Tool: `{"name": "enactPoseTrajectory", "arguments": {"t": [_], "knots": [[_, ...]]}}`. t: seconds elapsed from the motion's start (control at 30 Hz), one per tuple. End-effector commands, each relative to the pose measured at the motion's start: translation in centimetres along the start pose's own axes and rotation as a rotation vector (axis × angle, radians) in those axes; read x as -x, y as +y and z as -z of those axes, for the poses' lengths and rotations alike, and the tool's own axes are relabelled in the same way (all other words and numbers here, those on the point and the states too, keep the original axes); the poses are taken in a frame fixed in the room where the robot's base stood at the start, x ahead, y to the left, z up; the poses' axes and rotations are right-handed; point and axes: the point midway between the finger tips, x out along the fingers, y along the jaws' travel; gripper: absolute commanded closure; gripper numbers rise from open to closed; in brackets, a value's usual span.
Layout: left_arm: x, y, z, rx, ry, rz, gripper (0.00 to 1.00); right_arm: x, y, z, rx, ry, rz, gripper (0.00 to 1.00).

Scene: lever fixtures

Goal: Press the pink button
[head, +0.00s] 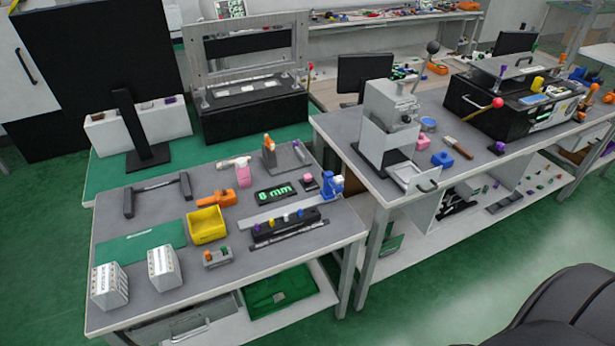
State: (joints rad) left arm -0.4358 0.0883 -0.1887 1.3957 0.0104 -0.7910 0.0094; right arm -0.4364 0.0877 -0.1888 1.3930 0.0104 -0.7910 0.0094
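A small dark block with a pink top, which looks like the pink button (308,179), sits on the grey top of the near table (160,205). It is right of the black panel with green "8 mm" characters (276,193) and left of a blue and white device (331,186). Its top looks uncovered, but it is too small to tell whether it is pressed down. Neither of my grippers shows in the head view. A dark rounded shape at the lower right seems to be part of my own body.
A pink and white object (243,171) stands left of the panel. A yellow bin (206,226), orange clamp (217,198) and black strip with coloured knobs (288,226) lie around it. A grey lever machine (388,125) stands on the right table.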

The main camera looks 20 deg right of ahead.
Motion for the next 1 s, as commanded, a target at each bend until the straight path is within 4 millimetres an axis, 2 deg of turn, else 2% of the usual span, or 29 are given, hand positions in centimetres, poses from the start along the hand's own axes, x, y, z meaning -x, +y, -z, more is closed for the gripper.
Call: {"name": "enactPoseTrajectory", "arguments": {"t": [0.03, 0.17, 0.2, 1.0], "knots": [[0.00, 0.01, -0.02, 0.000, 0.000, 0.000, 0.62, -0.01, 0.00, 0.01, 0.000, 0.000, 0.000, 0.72], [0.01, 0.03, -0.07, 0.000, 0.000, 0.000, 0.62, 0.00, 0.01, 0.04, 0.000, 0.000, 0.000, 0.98], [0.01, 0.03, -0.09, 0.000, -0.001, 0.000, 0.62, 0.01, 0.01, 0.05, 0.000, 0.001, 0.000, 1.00], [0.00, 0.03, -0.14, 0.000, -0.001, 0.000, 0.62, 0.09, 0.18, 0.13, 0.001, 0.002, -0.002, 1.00]]}}
